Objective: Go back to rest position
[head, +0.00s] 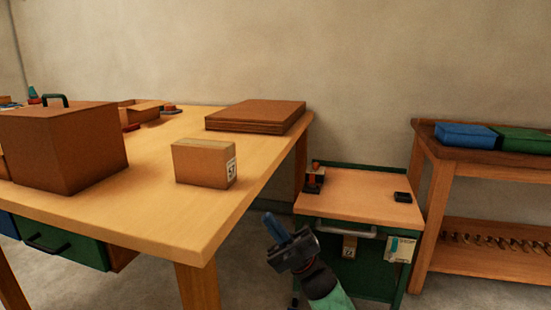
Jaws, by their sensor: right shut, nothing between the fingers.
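My right gripper (276,227) is in the lower middle of the head view, at the end of my green and grey arm. Its blue fingers are shut and hold nothing. It is in the air, to the right of the large wooden table (180,215) and in front of the small green cabinet (355,205). It appears apart from both. My left gripper is not in view.
On the table are a brown box with a handle (62,147), a small cardboard box (205,162) and a flat brown case (256,117). A wooden shelf (480,155) with blue and green cases stands at the right. Bare floor shows below my right gripper.

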